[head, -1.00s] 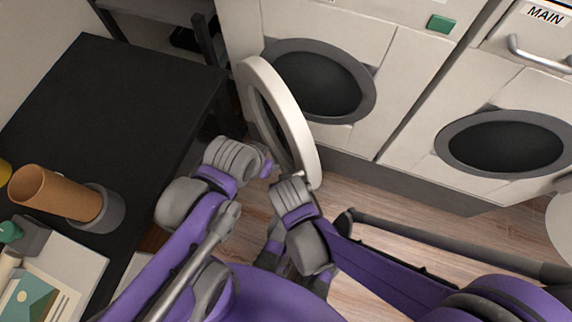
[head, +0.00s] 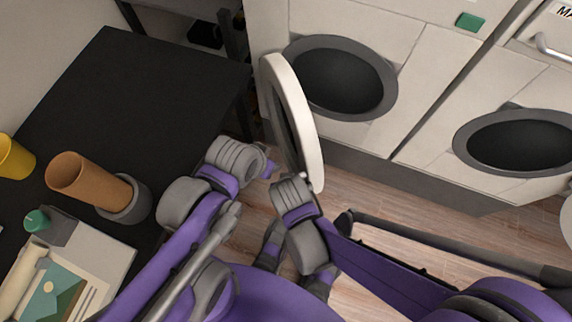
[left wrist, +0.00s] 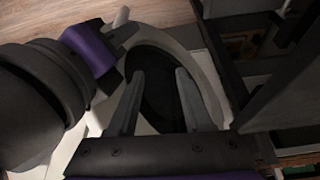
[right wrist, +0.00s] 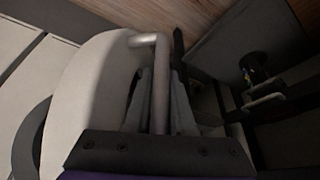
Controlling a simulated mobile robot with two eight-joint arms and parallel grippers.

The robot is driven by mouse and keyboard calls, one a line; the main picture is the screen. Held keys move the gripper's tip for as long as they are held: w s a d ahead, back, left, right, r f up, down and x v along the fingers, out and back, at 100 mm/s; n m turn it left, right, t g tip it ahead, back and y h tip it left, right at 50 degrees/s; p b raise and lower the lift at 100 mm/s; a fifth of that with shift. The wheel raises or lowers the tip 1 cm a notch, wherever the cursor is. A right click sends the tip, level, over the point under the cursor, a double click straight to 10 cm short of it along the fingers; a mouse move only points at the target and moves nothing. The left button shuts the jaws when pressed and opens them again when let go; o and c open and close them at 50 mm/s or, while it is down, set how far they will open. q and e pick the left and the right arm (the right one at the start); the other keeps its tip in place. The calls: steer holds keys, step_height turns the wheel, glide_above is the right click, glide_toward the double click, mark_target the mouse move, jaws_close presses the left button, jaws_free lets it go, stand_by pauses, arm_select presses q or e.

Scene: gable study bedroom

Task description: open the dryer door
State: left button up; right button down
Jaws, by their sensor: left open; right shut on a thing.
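The dryer door (head: 305,130) is a round white-rimmed door standing wide open, swung out to the left of its dark round opening (head: 340,80). My right gripper (right wrist: 160,78) is shut on the door handle (right wrist: 160,95), a pale bent bar, in the right wrist view. In the head view its fingers are hidden behind its wrist, at the door's lower edge. My left gripper (left wrist: 158,75) is open, facing the door's inner side with its dark window (left wrist: 157,95); I cannot tell whether it touches. In the head view it is just left of the door.
A black table (head: 130,95) stands left of the dryer, holding a brown cup (head: 80,178), a yellow cup (head: 14,158) and papers. A second machine with a grey-ringed round opening (head: 525,140) stands at the right. Wooden floor (head: 365,195) is clear before the dryers.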

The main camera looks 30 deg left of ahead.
steer(key=c, duration=0.8)
jaws_free()
steer(key=shift+o, duration=0.2)
steer(key=p+v, duration=0.4)
steer(key=v, duration=0.6)
steer(key=shift+s+r, duration=0.2)
steer(key=shift+r, duration=0.15)
steer(key=shift+d, duration=0.1)
